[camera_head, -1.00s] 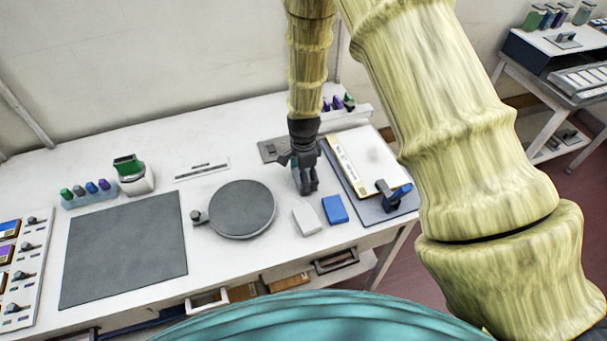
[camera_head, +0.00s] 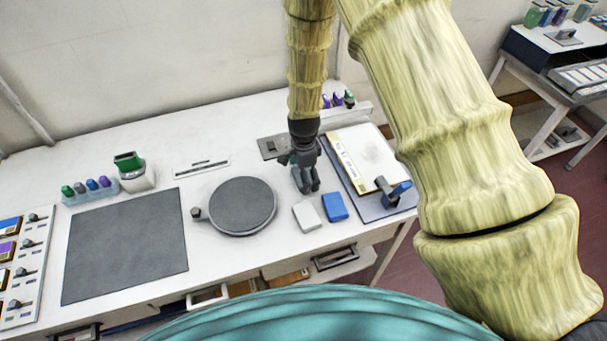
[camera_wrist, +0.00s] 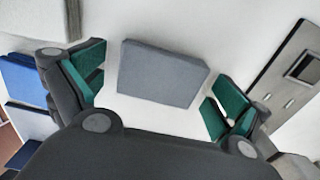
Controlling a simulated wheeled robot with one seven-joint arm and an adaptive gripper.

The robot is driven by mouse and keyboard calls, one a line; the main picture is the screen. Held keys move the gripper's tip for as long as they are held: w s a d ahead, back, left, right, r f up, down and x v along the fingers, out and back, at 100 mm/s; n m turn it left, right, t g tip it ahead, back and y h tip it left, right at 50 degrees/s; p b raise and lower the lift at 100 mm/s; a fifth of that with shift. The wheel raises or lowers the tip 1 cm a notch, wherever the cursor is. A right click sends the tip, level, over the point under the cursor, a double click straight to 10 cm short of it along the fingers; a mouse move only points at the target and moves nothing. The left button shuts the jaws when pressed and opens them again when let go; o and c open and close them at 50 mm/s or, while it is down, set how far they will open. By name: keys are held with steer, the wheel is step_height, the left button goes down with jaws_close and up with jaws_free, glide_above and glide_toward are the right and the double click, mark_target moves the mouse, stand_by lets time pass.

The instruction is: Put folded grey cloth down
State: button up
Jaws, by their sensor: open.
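The folded grey cloth (camera_wrist: 163,72) lies flat between the spread green-padded fingers of my gripper (camera_wrist: 158,95) in the wrist view. White surface shows between the cloth and both fingers, so neither finger touches it. In the head view my gripper (camera_head: 306,184) points down over the white table (camera_head: 225,130), between the round dark disc and the board with paper. The cloth cannot be made out there behind the fingers. My gripper is open.
A pale block (camera_head: 307,217) and a blue block (camera_head: 335,207) lie just in front of my gripper. The round dark disc (camera_head: 242,206) is to its left. A board with paper (camera_head: 375,212) is to its right, and a grey plate (camera_head: 270,148) behind.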

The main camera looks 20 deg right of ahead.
steer(key=shift+r, duration=0.2)
step_height(320, 180, up, 12)
steer(key=b, duration=0.4)
stand_by(0.5)
stand_by(0.4)
